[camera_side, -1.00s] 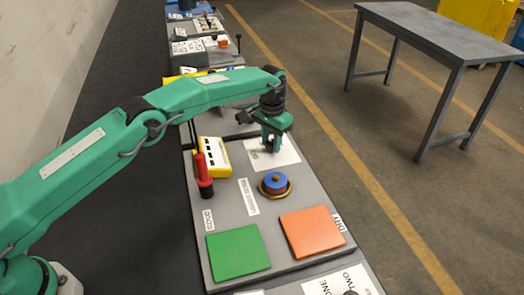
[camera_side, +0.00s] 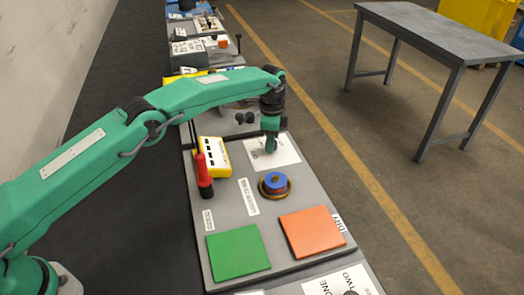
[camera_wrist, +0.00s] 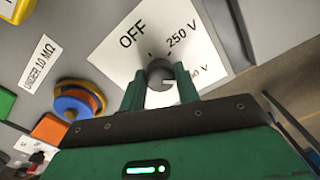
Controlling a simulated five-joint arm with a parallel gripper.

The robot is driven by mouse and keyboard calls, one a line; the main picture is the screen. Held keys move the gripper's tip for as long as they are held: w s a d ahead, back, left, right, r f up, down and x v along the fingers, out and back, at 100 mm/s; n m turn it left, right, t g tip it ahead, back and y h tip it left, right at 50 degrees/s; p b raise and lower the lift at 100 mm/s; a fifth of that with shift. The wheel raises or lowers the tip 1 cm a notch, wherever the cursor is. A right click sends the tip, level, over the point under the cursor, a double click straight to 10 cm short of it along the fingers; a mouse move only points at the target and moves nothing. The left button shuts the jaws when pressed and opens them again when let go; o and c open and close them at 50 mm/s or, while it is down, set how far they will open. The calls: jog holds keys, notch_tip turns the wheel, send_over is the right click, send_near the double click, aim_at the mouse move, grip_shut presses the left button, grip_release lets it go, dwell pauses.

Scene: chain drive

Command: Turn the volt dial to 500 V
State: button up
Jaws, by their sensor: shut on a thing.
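The volt dial is a dark round knob (camera_wrist: 158,70) on a white card (camera_wrist: 112,50) printed OFF, 250 V and a partly covered label ending in "0 V" (camera_wrist: 197,73). My gripper (camera_wrist: 160,76) has its two green fingers on either side of the knob, shut on it. A small pale mark shows low on the knob between the fingers; its exact reading is hard to tell. In the side view my gripper (camera_side: 270,146) points down at the card (camera_side: 286,153) and hides the knob.
On the grey panel stand a yellow meter (camera_side: 214,157), a red-handled probe (camera_side: 203,172), a blue and orange round part (camera_side: 275,184), a green pad (camera_side: 238,252) and an orange pad (camera_side: 311,232). A grey table (camera_side: 440,35) stands apart on the right.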

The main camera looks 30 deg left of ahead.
jog(key=shift+r+m, duration=0.1)
jog(key=shift+m, duration=0.9)
jog(key=o, duration=1)
jog(key=shift+c, duration=0.2)
jog(key=shift+r, duration=3.9)
